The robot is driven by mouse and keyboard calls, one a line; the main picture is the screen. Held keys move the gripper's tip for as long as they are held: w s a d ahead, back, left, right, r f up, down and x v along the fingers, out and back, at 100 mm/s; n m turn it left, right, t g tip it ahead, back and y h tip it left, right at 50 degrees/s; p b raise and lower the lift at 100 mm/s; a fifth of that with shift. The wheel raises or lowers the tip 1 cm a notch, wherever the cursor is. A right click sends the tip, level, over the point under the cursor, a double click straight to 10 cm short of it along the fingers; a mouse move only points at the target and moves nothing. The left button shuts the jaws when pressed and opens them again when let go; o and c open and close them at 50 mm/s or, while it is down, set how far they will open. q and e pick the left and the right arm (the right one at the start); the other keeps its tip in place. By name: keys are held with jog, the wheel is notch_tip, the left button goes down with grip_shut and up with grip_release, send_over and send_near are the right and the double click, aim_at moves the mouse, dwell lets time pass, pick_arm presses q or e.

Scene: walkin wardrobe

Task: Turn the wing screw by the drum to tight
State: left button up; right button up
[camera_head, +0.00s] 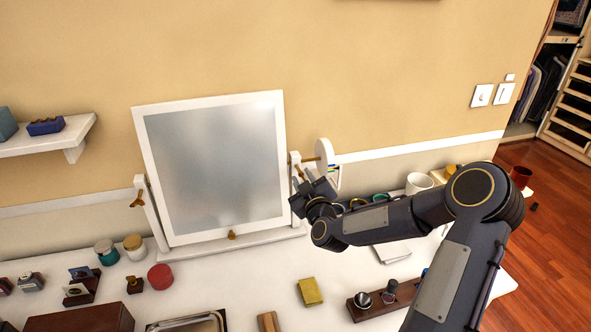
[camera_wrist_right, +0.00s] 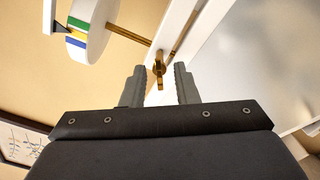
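The white drum (camera_head: 325,153) with coloured bands stands right of the framed mirror (camera_head: 212,165); in the wrist view the drum (camera_wrist_right: 92,28) shows green, yellow and blue stripes. A brass rod (camera_wrist_right: 128,34) runs from it to the white mirror post (camera_wrist_right: 176,28). The brass wing screw (camera_wrist_right: 158,66) is at that post, its wing roughly lengthwise between my fingers. My right gripper (camera_head: 305,190) is open; in the wrist view its fingertips (camera_wrist_right: 158,70) lie either side of the wing screw, with gaps showing. In the head view the gripper partly hides the screw. My left gripper is not in view.
Another brass wing screw (camera_head: 138,200) is on the left post. A brass knob (camera_head: 232,235) is at the mirror's foot. Jars (camera_head: 134,247), a red round box (camera_head: 160,277), a yellow block (camera_head: 310,291) and a dark wooden holder (camera_head: 383,300) stand on the white tabletop. A white mug (camera_head: 418,183) is right.

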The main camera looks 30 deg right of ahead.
aim_at(303, 178)
jog(key=shift+p+x, duration=0.3)
jog(key=shift+x, duration=1.55)
